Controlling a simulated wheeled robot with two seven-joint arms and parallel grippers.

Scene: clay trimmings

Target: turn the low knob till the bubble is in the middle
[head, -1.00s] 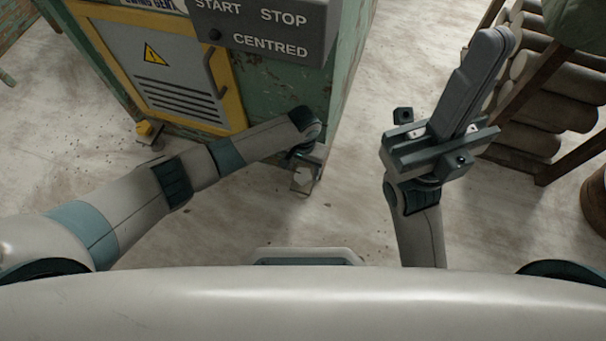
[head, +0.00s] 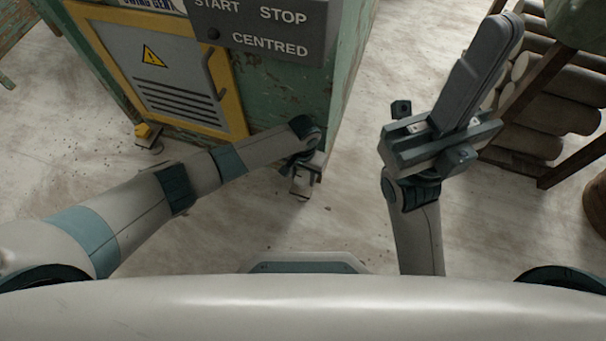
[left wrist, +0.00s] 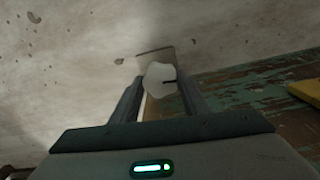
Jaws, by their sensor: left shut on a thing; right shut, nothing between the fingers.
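The low knob (left wrist: 158,76) is a pale, rounded piece with a dark line on it, between the two fingers of my left gripper (left wrist: 158,92) in the left wrist view. The left gripper is shut on it. In the head view my left gripper (head: 304,176) is low at the machine's near corner, and its fingertips are hard to make out. My right gripper (head: 485,65) is shut and empty, raised over the floor to the right, away from the machine. I see no bubble in either view.
The green machine (head: 285,105) has a grey door (head: 172,75) in a yellow frame and a panel (head: 262,30) marked START, STOP and CENTRED. A yellow-topped foot (head: 150,132) stands at its left corner. Floor between is clear.

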